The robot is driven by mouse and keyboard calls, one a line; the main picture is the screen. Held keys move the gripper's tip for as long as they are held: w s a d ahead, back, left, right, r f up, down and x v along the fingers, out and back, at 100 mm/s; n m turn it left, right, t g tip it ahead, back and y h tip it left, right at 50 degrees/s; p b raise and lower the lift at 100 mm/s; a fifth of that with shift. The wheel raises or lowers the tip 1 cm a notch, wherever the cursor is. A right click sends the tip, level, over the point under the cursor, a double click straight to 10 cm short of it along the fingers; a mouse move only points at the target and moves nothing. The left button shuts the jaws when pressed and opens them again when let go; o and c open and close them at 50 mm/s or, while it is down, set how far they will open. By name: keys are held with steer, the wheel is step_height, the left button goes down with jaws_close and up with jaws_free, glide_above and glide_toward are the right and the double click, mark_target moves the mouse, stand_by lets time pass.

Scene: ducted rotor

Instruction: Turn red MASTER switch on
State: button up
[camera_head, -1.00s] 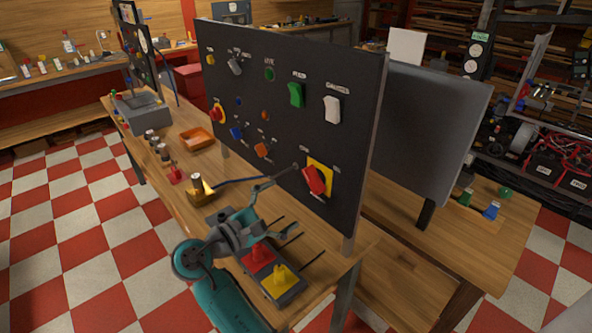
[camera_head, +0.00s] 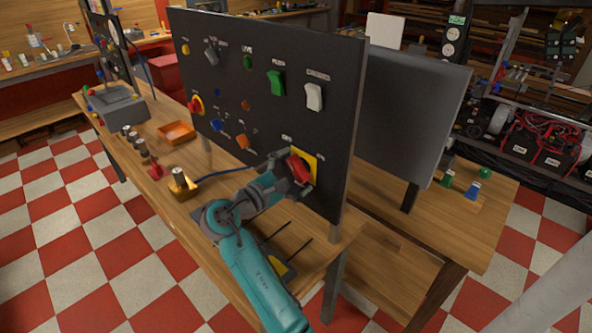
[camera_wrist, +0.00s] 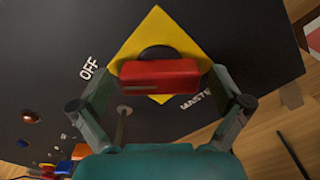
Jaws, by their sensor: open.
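The red MASTER switch (camera_head: 299,168) is a rotary handle on a yellow diamond plate (camera_head: 312,161), low on the right of the black panel. In the wrist view the red handle (camera_wrist: 158,74) lies level across the yellow plate (camera_wrist: 160,30), over a dark round hub. The OFF label (camera_wrist: 89,68) is to its left and a partly hidden MASTER label (camera_wrist: 196,99) is below right. My gripper (camera_head: 291,173) is at the switch. In the wrist view my gripper (camera_wrist: 161,79) is open, with one finger beyond each end of the handle. Contact cannot be told.
The black panel (camera_head: 270,118) stands on a wooden workbench (camera_head: 190,215). Other controls include a green rocker (camera_head: 275,83) and a white rocker (camera_head: 313,97).

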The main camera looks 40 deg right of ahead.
steer(key=shift+d, duration=0.1)
steer(key=c, duration=1.1)
steer(key=shift+m, duration=0.3)
steer(key=m, duration=0.3)
steer(key=shift+m, duration=0.4)
steer(key=m, duration=0.9)
steer(key=shift+f+m, duration=0.1)
steer(key=shift+m, duration=2.1)
